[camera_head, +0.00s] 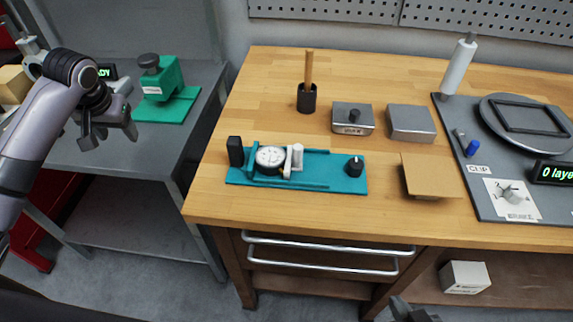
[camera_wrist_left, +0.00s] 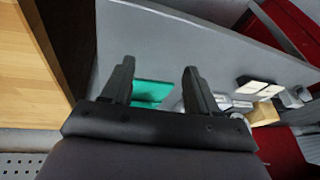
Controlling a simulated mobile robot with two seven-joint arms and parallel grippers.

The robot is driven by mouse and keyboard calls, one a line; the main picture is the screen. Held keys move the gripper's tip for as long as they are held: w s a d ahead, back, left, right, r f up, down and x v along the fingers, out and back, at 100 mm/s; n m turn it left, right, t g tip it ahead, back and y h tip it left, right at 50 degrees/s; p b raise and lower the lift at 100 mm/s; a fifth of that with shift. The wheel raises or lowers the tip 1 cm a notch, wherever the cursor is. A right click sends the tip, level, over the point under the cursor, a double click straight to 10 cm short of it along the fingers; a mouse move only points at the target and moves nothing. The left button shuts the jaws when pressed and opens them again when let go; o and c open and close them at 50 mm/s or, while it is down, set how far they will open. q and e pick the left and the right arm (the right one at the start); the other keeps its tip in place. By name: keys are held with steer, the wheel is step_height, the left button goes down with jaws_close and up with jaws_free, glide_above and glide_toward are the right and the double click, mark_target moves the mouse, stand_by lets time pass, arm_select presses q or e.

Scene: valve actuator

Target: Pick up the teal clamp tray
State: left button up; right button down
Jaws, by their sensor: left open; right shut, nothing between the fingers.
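The teal clamp tray (camera_head: 318,172) lies flat on the wooden bench in the head view. It carries a white dial gauge (camera_head: 270,159), a white clamp piece, a black block at its left end and a black knob (camera_head: 355,166) at its right. My left gripper (camera_head: 110,136) is open and empty, left of the tray over the grey table. Its two fingers stand apart in the left wrist view (camera_wrist_left: 159,68), and the tray is not seen there. My right gripper (camera_head: 414,312) shows only partly at the bottom edge, shut and apart from the tray.
A green press (camera_head: 162,78) on a green base stands on the grey side table (camera_head: 188,150). Behind the tray are a black cup (camera_head: 307,98) with a wooden stick and two grey boxes. A tan board (camera_head: 430,176) lies right of it. Bench in front of the tray is bare.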

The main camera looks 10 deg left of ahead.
arm_select(q)
steer(key=d+r+h, duration=0.1)
steer(key=d+r, duration=0.4)
steer(key=d, duration=0.8)
steer(key=m+t+h, duration=0.1)
steer(key=m, duration=0.1)
glide_toward(233, 140)
steer(key=x, duration=1)
steer(key=shift+f, duration=0.3)
steer(key=shift+c, duration=0.3)
